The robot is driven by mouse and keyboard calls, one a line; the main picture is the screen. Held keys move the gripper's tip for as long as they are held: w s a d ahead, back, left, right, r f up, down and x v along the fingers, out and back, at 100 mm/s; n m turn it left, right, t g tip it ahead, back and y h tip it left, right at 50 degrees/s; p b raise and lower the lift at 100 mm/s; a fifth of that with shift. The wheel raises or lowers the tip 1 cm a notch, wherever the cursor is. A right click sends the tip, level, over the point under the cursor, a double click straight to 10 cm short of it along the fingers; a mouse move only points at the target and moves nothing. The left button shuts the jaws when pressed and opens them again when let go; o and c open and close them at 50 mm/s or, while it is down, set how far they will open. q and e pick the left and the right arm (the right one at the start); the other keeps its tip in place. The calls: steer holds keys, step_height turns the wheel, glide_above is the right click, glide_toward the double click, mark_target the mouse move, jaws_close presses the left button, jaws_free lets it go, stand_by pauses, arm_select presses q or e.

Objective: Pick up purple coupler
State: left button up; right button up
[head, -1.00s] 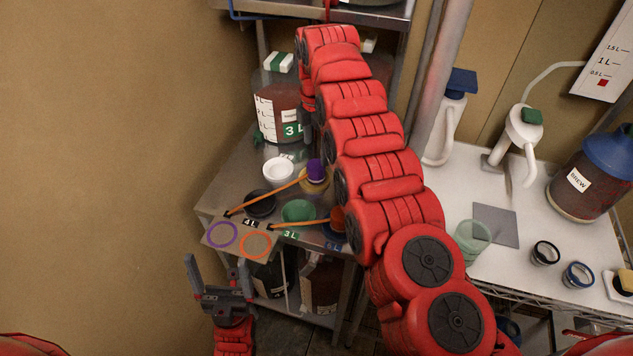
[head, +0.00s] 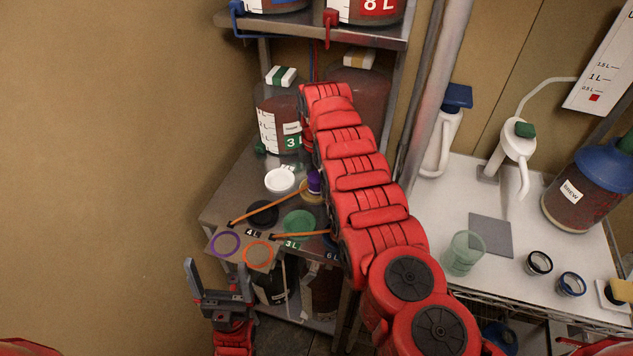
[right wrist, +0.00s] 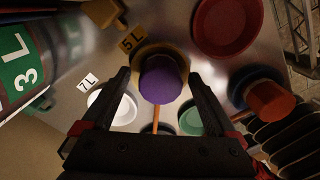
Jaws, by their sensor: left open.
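The purple coupler (head: 314,183) is a short purple cylinder on the metal shelf, partly covered by my right arm in the head view. In the right wrist view the purple coupler (right wrist: 163,80) stands in a yellow-brown round holder (right wrist: 178,55) by the 5 L label, with an orange stick at its near side. My right gripper (right wrist: 159,76) is open, its fingers on either side of the coupler in the picture; contact cannot be told. It is hidden in the head view. My left gripper (head: 218,270) is open and empty, low in front of the shelf.
White (head: 279,180), black (head: 262,213) and green (head: 299,222) dishes surround the coupler. An orange coupler (right wrist: 269,99) and a red dish (right wrist: 227,25) show in the right wrist view. A white counter (head: 480,190) is at right.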

jaws_close()
steer(key=shift+r, duration=0.15)
